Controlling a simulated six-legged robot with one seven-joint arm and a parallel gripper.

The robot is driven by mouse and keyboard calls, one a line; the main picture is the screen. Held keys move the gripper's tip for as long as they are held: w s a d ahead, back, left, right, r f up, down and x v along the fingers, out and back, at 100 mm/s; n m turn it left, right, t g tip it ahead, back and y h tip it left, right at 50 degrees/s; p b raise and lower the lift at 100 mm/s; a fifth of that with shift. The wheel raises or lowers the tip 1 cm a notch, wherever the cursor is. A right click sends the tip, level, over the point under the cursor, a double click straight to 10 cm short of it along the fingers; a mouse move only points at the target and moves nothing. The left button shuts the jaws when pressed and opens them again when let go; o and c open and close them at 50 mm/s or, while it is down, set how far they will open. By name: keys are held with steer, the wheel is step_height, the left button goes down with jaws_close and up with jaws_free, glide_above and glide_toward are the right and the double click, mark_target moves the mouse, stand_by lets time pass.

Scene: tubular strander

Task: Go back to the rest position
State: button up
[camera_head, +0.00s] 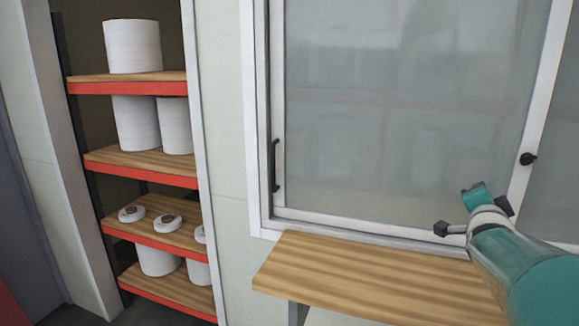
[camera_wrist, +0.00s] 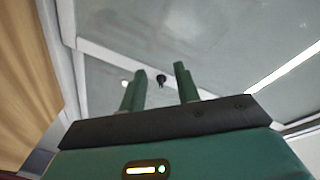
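My gripper (camera_wrist: 161,76) shows in the wrist view with its two green fingers apart and nothing held between them. In the head view my teal arm reaches in from the lower right. Its end is in front of the glazed window (camera_head: 400,110), above the wooden ledge (camera_head: 370,275). The fingers are not clear in the head view. A small black knob (camera_wrist: 161,84) shows between the fingers in the wrist view, in the background. I cannot tell its distance from the fingers.
An open shelf unit with red-edged wooden boards (camera_head: 140,164) stands at the left, holding white spools (camera_head: 133,46). The window frame has a black handle (camera_head: 275,165) on its left side and a black knob (camera_head: 528,158) at right. The ledge juts out below my arm.

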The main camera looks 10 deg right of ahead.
steer(key=s+a+f+n+g+y, duration=0.1)
steer(key=a+f+n+y, duration=0.35)
steer(key=a, duration=0.75)
steer(key=s+a+f+n+g+y, duration=0.1)
steer(key=a+f+n+y, duration=0.3)
steer(key=a, duration=0.7)
steer(key=s+a+f+n+g+y, duration=0.1)
steer(key=s+a+f+n+g, duration=0.1)
steer(key=s+a+n, duration=0.3)
steer(key=s+a+f+n+g+y, duration=0.2)
steer(key=s+a+f+n, duration=0.3)
steer(key=s+a, duration=0.4)
steer(key=shift+s+a+f+g, duration=0.3)
steer(key=shift+s+a+g, duration=0.1)
steer(key=shift+g, duration=0.4)
steer(key=shift+c, duration=0.2)
steer(key=shift+d, duration=0.1)
steer(key=shift+c, duration=1.4)
